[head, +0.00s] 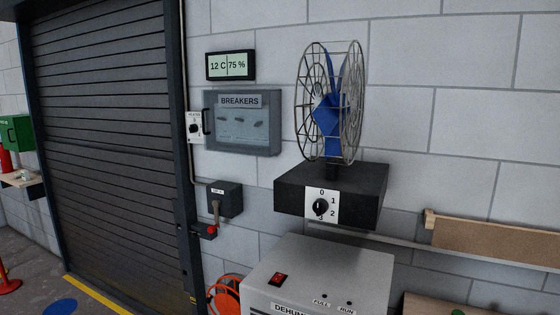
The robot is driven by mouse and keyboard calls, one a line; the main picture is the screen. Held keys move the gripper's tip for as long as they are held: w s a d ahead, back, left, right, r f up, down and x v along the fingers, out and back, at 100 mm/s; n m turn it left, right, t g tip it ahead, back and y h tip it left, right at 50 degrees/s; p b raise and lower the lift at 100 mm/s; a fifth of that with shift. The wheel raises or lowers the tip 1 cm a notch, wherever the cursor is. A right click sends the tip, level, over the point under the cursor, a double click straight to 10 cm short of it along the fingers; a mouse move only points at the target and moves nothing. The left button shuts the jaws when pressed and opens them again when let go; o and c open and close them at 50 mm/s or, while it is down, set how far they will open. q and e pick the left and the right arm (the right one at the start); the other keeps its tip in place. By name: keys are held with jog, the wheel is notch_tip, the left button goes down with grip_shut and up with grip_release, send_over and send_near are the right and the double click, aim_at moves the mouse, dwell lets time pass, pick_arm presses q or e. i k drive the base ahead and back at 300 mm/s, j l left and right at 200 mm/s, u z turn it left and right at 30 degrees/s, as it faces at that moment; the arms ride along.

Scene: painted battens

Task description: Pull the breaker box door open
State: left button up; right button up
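The breaker box (272,125) is a grey box on the block wall, left of the middle in the head view. Its door (240,141) carries a BREAKERS label and a pale window with several dark switches behind it. The door looks shut, flat against the box. A dark upright handle (206,121) is at the door's left edge. Neither of my grippers is in view.
A small HEATER switch plate (194,128) sits close left of the handle. A display (230,65) hangs above the box, a lever switch box (225,199) below. A caged fan (331,105) and dehumidifier (325,268) stand right. A roller shutter (105,130) is left.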

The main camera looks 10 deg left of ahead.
aim_at(247, 100)
jog(key=i+j, duration=0.15)
jog(key=j, duration=0.2)
jog(key=i+j, duration=0.1)
jog(key=j, duration=0.25)
jog(key=i+j, duration=0.15)
jog(key=j, duration=0.15)
jog(key=i+j, duration=0.15)
jog(key=j, duration=0.2)
jog(key=i+j, duration=0.15)
jog(key=j, duration=0.2)
